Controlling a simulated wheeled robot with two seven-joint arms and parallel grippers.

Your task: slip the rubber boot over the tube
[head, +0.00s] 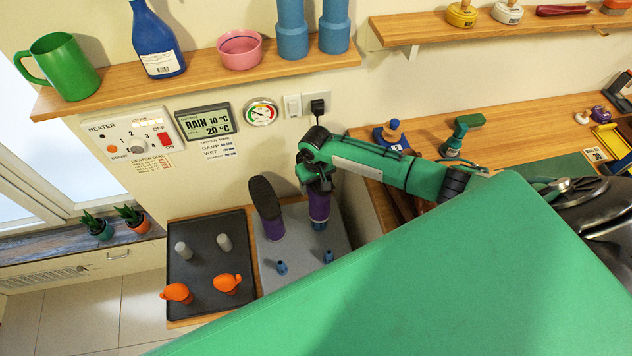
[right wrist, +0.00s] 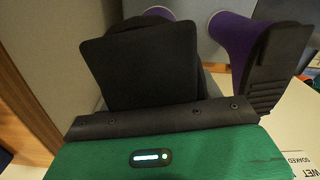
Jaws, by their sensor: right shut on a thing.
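My right gripper (head: 318,184) is shut on a purple rubber boot (head: 319,208), held with its opening down at the back of the grey tray (head: 298,222). A blue tube (head: 320,226) shows just below the boot's opening; I cannot tell how far the boot sits over it. In the right wrist view, my black fingers (right wrist: 150,68) hide most of this boot; a purple rim (right wrist: 156,12) shows behind them. A second purple boot with a black sole (head: 267,200) stands upside down to the left, also in the right wrist view (right wrist: 238,34). My left gripper is not in view.
Two blue tubes (head: 281,268) (head: 328,256) stand bare at the grey tray's front. A dark tray (head: 207,268) at left bears grey tubes (head: 183,250) and orange boots (head: 227,283). A shelf (head: 215,75) hangs above; a workbench (head: 430,130) lies right.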

